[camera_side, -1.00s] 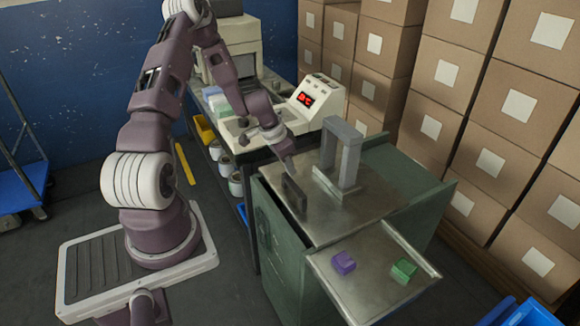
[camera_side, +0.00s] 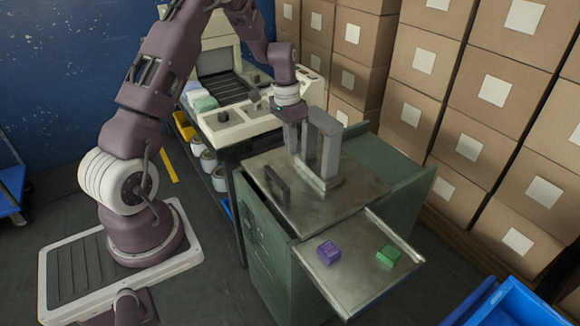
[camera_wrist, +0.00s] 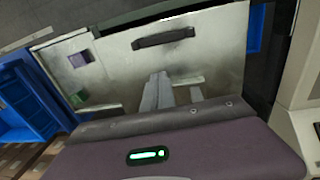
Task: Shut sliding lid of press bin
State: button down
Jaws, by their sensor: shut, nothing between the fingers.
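The press bin is a green cabinet (camera_side: 262,245) with a flat metal lid (camera_side: 312,205) on top. A dark upright handle (camera_side: 277,185) stands near the lid's left edge. The handle also shows in the wrist view (camera_wrist: 165,38), beside a narrow dark strip along the lid's edge. My gripper (camera_side: 293,148) is shut and empty. It points down above the lid, just left of a grey arch (camera_side: 331,152) in the side view and apart from the handle. I cannot tell whether it touches the arch.
A metal tray (camera_side: 350,288) at the cabinet's front holds a purple block (camera_side: 329,253) and a green block (camera_side: 388,256). A cream machine (camera_side: 240,118) stands behind to the left. Cartons (camera_side: 475,150) line the right. A blue crate (camera_side: 515,300) sits front right.

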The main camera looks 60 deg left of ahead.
jog(key=d+r+g+y, duration=0.1)
jog(key=d+r+g, duration=0.15)
jog(key=d, duration=0.25)
send_near(281, 205)
jog(key=w+f, duration=0.2)
jog(key=w, duration=0.1)
jog(key=shift+f+g, duration=0.15)
jog(key=shift+g, duration=0.1)
jog(key=shift+s, duration=2.5)
